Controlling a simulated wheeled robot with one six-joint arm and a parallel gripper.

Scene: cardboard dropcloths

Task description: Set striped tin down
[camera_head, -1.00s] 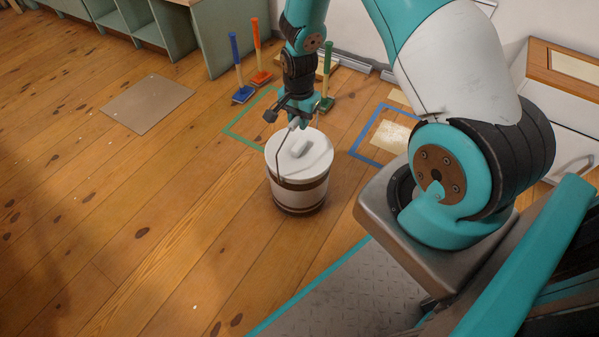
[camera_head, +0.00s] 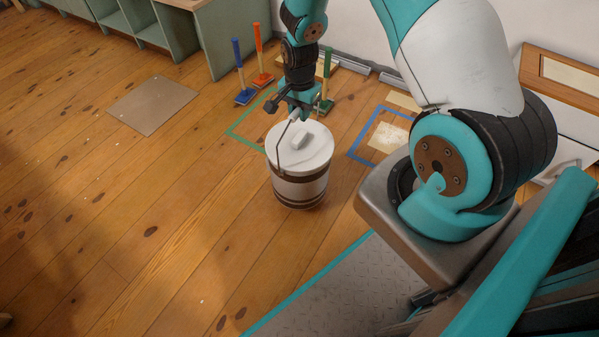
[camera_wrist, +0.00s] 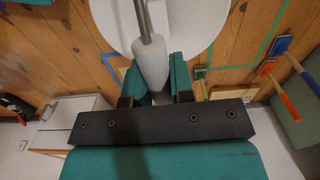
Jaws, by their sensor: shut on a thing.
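The striped tin (camera_head: 300,186) is a white bucket with brown bands, a white lid and a wire handle. It is upright, below my gripper (camera_head: 296,112) in the head view. In the wrist view the pale handle grip (camera_wrist: 150,62) lies between the fingers of my gripper (camera_wrist: 153,80), which is shut on it. The white lid (camera_wrist: 192,25) fills the top of that view. I cannot tell whether the tin's base touches the floor.
Behind the tin are a green tape outline (camera_head: 236,136) and a blue tape outline (camera_head: 357,151) around a pale patch. Blue (camera_head: 239,73), orange (camera_head: 259,58) and green (camera_head: 327,80) brushes stand behind. A brown sheet (camera_head: 152,105) lies left. Floor at front left is clear.

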